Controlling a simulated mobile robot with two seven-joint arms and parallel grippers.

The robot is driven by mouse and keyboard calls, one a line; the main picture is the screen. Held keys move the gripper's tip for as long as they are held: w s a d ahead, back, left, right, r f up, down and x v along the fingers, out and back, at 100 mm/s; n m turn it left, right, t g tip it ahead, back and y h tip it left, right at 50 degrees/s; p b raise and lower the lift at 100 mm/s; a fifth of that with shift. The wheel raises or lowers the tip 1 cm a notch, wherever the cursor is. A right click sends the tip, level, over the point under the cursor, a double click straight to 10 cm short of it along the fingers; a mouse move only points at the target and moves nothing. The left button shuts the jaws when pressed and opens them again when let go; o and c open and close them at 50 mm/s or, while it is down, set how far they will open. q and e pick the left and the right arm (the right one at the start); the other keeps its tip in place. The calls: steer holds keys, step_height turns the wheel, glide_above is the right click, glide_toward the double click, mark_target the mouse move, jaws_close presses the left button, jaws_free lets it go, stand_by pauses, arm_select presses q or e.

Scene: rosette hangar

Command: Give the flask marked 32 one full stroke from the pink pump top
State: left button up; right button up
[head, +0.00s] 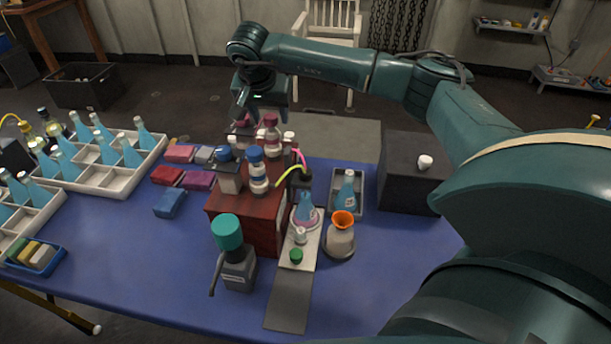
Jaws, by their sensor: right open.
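A blue flask (306,208) stands in a pinkish ring on a pale narrow platform. Another blue flask (348,190) with a small label stands in a grey tray (361,205). I cannot read a 32 on either. A dark red wooden stand (240,222) holds several bottles. A bottle with a pinkish-red top (271,122) stands at its back, and a second reddish one (243,130) is partly hidden by my right gripper. My right gripper (242,112) is open, pointing down just above the back of the stand, beside the pinkish-red top; contact cannot be told. My left gripper is out of view.
A teal-topped grey dispenser (236,265) stands in front of the stand. An orange-rimmed vessel (341,235) is right of the platform. A dark box (408,180) with a white cup (424,162) is at right. White crates (110,178) of blue flasks are at left.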

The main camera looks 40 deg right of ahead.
stand_by(0.3)
steer(key=shift+r+p, duration=2.75)
steer(key=shift+r, duration=0.85)
